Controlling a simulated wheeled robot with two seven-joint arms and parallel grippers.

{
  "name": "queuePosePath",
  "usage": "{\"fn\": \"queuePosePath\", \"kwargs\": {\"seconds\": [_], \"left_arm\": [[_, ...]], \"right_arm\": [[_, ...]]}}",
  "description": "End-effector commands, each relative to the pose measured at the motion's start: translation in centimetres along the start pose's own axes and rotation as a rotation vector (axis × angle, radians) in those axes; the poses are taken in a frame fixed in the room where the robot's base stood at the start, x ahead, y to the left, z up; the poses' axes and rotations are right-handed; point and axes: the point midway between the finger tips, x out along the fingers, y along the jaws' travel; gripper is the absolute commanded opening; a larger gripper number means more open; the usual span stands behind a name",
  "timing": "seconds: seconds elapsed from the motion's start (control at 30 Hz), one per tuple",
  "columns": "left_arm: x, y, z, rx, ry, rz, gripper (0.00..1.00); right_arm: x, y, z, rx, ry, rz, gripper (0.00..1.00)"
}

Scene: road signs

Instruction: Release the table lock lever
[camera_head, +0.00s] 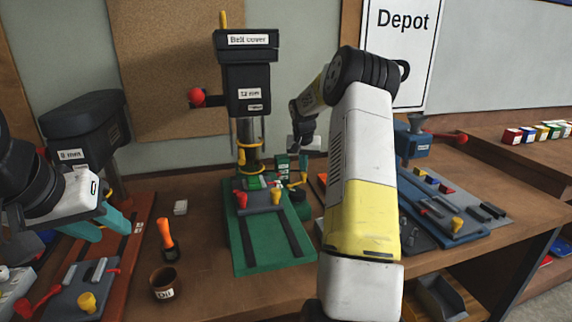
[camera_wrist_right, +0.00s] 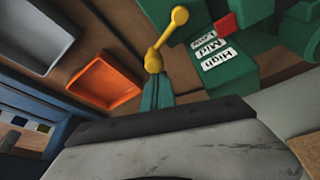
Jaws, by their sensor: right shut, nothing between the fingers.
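The middle drill press (camera_head: 249,88) has a green base and a "12 mm" label. A yellow lever with a ball end (camera_head: 298,182) shows low on its right side. In the right wrist view the yellow lever (camera_wrist_right: 167,38) points up and right from its hub. My right gripper (camera_head: 303,163) is shut and empty, with its teal fingertips (camera_wrist_right: 156,80) right at the lever's hub; I cannot tell whether they touch. My left gripper (camera_head: 114,231) is open and empty at the left, above the red-brown base of the left press.
A green block with white labels (camera_wrist_right: 211,50) stands beside the lever. An orange tray (camera_wrist_right: 103,82) and a grey tray (camera_wrist_right: 40,35) lie left of it. An orange-handled tool (camera_head: 167,238) and a brown cup (camera_head: 163,282) stand at the front. A blue press (camera_head: 412,143) is at the right.

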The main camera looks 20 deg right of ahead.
Motion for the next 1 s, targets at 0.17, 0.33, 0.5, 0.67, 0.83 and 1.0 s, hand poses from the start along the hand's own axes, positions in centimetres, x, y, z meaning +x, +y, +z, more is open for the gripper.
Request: {"fn": "queuePosePath", "kwargs": {"seconds": [0.17,0.33,0.5,0.67,0.83,1.0], "left_arm": [[0.0,0.0,0.0,0.0,0.0,0.0,0.36],[0.0,0.0,0.0,0.0,0.0,0.0,0.36],[0.0,0.0,0.0,0.0,0.0,0.0,0.36],[0.0,0.0,0.0,0.0,0.0,0.0,0.36],[0.0,0.0,0.0,0.0,0.0,0.0,0.36],[0.0,0.0,0.0,0.0,0.0,0.0,0.36]], "right_arm": [[0.0,0.01,0.03,0.0,0.0,0.0,0.0],[-0.01,0.03,0.04,0.004,-0.001,0.002,0.0],[-0.1,0.14,0.21,0.034,-0.001,0.013,0.0],[-0.1,0.38,0.34,0.06,-0.001,0.022,0.0],[-0.14,0.53,0.51,0.089,-0.002,0.033,0.0],[-0.26,0.83,0.87,0.154,-0.002,0.056,0.0]]}}
